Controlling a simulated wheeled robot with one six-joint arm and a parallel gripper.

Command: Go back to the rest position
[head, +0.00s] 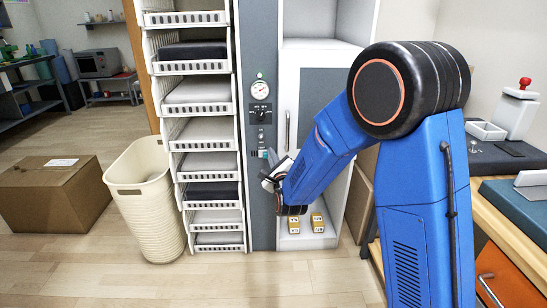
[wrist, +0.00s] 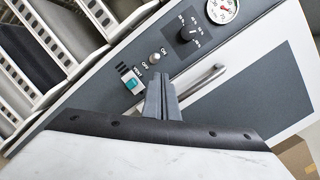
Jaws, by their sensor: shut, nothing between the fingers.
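My gripper (head: 268,181) shows in the head view at the end of my blue arm, in front of the grey control panel of the press. In the wrist view my gripper (wrist: 162,82) has its two grey fingers together, with nothing between them. The fingertips point at the panel (wrist: 140,62), close to the teal switch (wrist: 131,81) and the silver door handle (wrist: 200,80). I cannot tell from these views whether they touch anything. The door (head: 316,100) of the press looks shut.
A black knob (wrist: 188,35) and a gauge (wrist: 222,10) sit higher on the panel. A rack of white trays (head: 207,137) stands left of it. A cream bin (head: 148,205) and a cardboard box (head: 52,192) stand farther left. A wooden counter (head: 499,216) is at right. The front floor is clear.

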